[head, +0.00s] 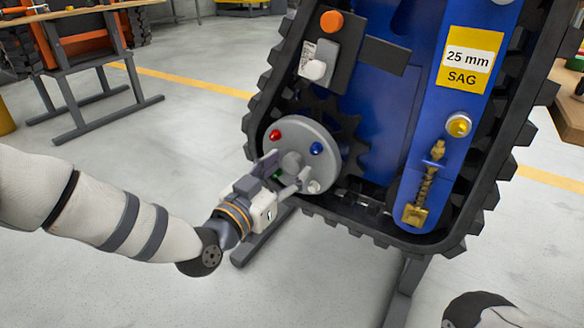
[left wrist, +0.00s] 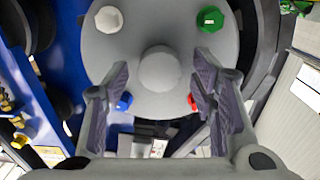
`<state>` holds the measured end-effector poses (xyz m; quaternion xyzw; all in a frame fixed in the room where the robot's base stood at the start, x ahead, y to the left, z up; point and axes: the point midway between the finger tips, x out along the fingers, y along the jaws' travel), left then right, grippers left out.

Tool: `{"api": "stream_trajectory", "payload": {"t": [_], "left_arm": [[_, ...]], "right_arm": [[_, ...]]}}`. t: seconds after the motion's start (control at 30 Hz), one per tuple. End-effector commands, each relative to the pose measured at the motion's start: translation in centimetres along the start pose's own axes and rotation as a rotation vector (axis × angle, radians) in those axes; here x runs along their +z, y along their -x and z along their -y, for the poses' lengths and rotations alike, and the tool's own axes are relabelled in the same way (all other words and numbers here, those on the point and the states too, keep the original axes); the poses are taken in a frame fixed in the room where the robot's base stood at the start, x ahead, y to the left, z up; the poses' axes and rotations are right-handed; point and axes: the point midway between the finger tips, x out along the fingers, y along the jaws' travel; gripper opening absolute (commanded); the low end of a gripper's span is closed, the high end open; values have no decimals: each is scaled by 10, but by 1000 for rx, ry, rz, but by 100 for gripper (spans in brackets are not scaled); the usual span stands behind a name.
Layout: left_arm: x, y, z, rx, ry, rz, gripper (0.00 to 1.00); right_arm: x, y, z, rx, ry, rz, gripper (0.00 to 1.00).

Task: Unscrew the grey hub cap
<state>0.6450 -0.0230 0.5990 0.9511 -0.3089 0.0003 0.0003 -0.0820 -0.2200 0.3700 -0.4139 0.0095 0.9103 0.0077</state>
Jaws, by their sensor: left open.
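The grey hub cap (head: 291,160) is a round knob at the centre of a grey disc (head: 306,132) on the tracked carrier's sprocket. In the left wrist view the cap (left wrist: 159,68) sits between and beyond the fingertips. My left gripper (head: 287,172) is open, one finger on each side of the cap. The fingers (left wrist: 161,82) show clear gaps to the cap in the wrist view, and nothing is held. Red (head: 275,134), blue (head: 316,148), white (head: 314,186) and green (left wrist: 210,18) caps surround it on the disc. My right gripper is not in view.
The toothed black track (head: 253,120) surrounds the blue side frame (head: 365,110). A brass tensioner (head: 426,190) is at right.

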Motion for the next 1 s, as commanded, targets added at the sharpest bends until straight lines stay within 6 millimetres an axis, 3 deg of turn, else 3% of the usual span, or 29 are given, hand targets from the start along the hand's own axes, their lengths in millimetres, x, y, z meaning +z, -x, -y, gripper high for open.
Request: {"api": "stream_trajectory", "payload": {"t": [0.2, 0.23, 0.4, 0.57, 0.8, 0.9, 1.0], "left_arm": [[-1, -1, 0, 0, 0, -1, 52], [-1, -1, 0, 0, 0, -1, 49], [-1, -1, 0, 0, 0, 0, 14], [0, 0, 0, -1, 32, 0, 14], [4, 0, 1, -2, 704, 1, 14], [2, 0, 0, -1, 841, 1, 14], [0, -1, 0, 1, 856, 1, 14]], "right_arm": [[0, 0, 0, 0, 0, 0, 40], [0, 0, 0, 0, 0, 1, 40], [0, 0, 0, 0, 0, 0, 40], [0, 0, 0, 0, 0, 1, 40], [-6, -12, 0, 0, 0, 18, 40], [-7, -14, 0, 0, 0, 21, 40], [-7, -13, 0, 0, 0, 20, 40]]}}
